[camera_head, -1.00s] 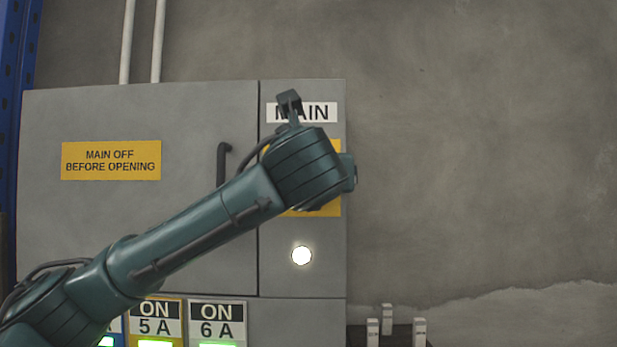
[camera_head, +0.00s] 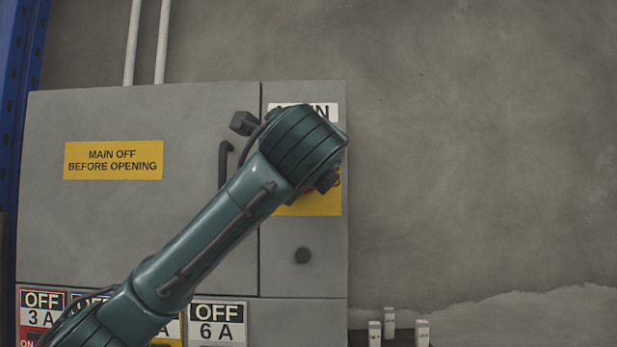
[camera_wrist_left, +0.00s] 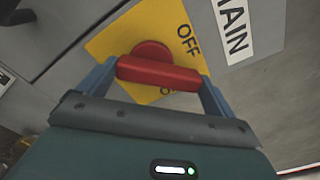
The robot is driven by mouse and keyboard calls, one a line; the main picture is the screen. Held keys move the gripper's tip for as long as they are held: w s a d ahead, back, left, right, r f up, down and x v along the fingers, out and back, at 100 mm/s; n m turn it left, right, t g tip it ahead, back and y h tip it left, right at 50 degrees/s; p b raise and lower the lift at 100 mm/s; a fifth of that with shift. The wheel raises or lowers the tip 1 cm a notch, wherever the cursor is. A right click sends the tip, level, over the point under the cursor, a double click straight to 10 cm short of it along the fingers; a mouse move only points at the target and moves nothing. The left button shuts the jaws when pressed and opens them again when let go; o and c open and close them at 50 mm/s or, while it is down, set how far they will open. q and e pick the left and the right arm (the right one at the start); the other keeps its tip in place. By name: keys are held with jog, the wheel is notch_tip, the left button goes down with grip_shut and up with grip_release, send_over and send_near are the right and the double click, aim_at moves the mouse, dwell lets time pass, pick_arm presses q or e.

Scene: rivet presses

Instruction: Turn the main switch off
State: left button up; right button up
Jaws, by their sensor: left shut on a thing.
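The main switch is a red rotary handle (camera_wrist_left: 158,74) on a yellow plate (camera_wrist_left: 110,45) marked OFF, seen in the left wrist view. My left gripper (camera_wrist_left: 160,76) is shut on the red handle, one finger at each end. In the head view my left arm's wrist covers most of the switch; part of its yellow plate (camera_head: 318,204) shows below the wrist. The MAIN label (camera_head: 328,111) is partly covered above it. My right gripper is in neither view.
The grey cabinet door (camera_head: 130,230) has a black handle (camera_head: 224,163) and a yellow warning sign (camera_head: 113,160). Breaker labels below, such as 6 A (camera_head: 217,323), read OFF. The wall (camera_head: 480,150) to the right is bare.

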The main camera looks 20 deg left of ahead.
pick_arm(q)
jog(key=n+b, duration=0.1)
jog(key=n, duration=0.4)
jog(key=n+b, duration=0.1)
jog(key=n, duration=0.2)
jog(key=shift+s+a+r+b, duration=0.1)
jog(key=shift+a+b, duration=0.25)
jog(key=shift+a, duration=0.05)
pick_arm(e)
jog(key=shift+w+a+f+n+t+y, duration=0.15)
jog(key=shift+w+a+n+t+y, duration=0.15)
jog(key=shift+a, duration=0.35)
pick_arm(q)
jog(key=shift+n, duration=0.4)
jog(key=o, duration=0.7)
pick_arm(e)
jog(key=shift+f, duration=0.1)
